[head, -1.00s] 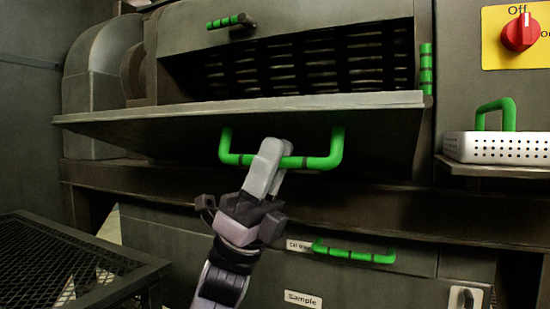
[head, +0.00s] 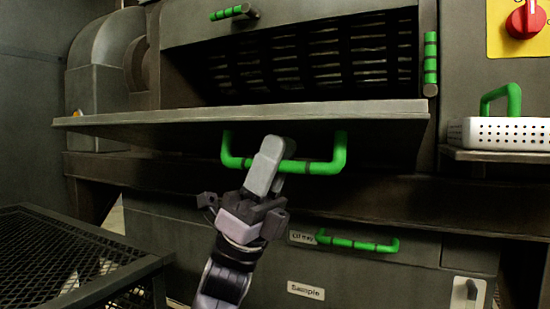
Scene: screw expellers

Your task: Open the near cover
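The near cover (head: 180,118) is a grey metal panel hinged out from the machine, standing roughly level, with the barred opening (head: 310,62) showing above it. Its green handle (head: 328,167) hangs on the cover's outer face, below its edge. My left gripper (head: 268,165) is at the middle-left of this handle, with its fingers over the bar. The fingers look closed around the bar, and the far finger is mostly hidden. My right gripper is out of view.
A green-handled drawer (head: 358,243) and a "Sample" label (head: 305,290) are below. A white perforated tray (head: 500,133) sits on a shelf at right, under a red switch (head: 524,20). A black mesh table (head: 70,260) stands at lower left.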

